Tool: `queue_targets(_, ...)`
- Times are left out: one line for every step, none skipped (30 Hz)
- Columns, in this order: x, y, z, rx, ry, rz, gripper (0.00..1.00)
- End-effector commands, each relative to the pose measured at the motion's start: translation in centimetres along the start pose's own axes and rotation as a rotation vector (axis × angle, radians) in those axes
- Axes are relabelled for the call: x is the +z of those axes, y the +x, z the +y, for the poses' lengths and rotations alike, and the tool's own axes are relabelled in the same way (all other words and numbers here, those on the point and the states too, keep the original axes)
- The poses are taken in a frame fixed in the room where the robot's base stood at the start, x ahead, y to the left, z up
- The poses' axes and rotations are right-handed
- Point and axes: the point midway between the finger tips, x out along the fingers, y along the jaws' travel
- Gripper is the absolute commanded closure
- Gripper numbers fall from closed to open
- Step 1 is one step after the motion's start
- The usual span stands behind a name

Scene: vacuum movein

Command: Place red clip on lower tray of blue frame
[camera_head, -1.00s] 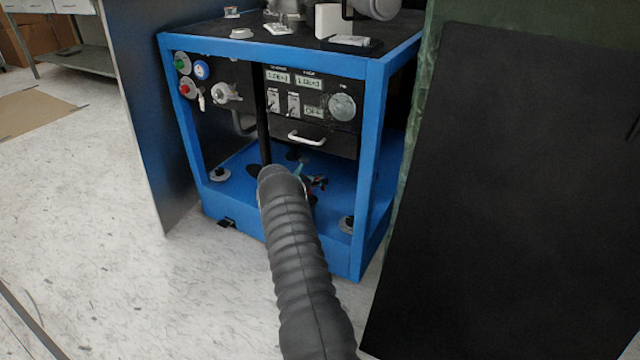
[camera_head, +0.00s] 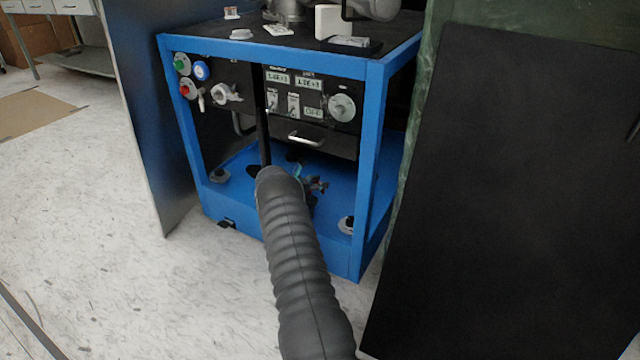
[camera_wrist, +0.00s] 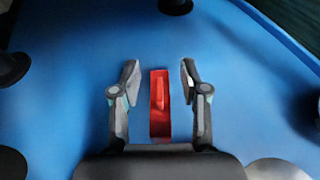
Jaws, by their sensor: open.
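The blue frame (camera_head: 375,150) stands on the floor in the head view, with its blue lower tray (camera_head: 232,192) near the bottom. The tray surface also fills most of the wrist view (camera_wrist: 70,70). In the wrist view the red clip (camera_wrist: 160,105) is between the two fingers of my gripper (camera_wrist: 159,78). A gap shows on each side of the clip, and neither finger touches it. The clip appears to lie on the blue tray. In the head view my gripper (camera_head: 314,186) is over the lower tray, partly hidden behind my dark arm. The clip cannot be made out there.
A black panel with switches and a drawer handle (camera_head: 306,141) hangs above the tray. Blue corner posts bound the opening. Round feet (camera_head: 218,175) sit near the tray corners. A large black board (camera_head: 500,200) stands at right, a grey panel (camera_head: 150,120) at left.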

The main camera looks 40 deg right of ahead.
Motion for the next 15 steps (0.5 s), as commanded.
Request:
queue_targets(0.1,-0.9,0.1,0.002,-0.003,0.001,0.55)
queue_targets(0.2,-1.5,0.1,0.003,-0.002,0.001,0.55)
queue_targets(0.2,-2.3,0.1,0.003,-0.002,0.000,0.55)
queue_targets(0.2,-2.9,0.1,0.003,-0.002,0.000,0.55)
queue_targets(0.1,-3.5,0.1,0.003,-0.003,0.000,0.55)
queue_targets(0.2,-4.3,0.1,0.003,-0.002,0.000,0.55)
queue_targets(0.2,-5.0,0.1,0.004,-0.002,0.001,0.55)
queue_targets(0.1,-5.5,0.1,0.003,-0.002,0.000,0.55)
queue_targets(0.1,-6.3,0.1,0.002,-0.002,0.000,0.55)
queue_targets(0.2,-6.9,0.1,0.003,-0.002,0.000,0.55)
queue_targets(0.2,-7.5,0.1,0.003,-0.002,0.000,0.55)
queue_targets(0.1,-8.1,0.1,0.003,-0.002,0.000,0.55)
queue_targets(0.1,-8.6,0.0,0.002,-0.002,0.000,0.55)
queue_targets(0.1,-9.0,0.1,0.002,-0.001,0.000,0.55)
queue_targets(0.1,-9.5,0.1,0.002,-0.001,0.000,0.55)
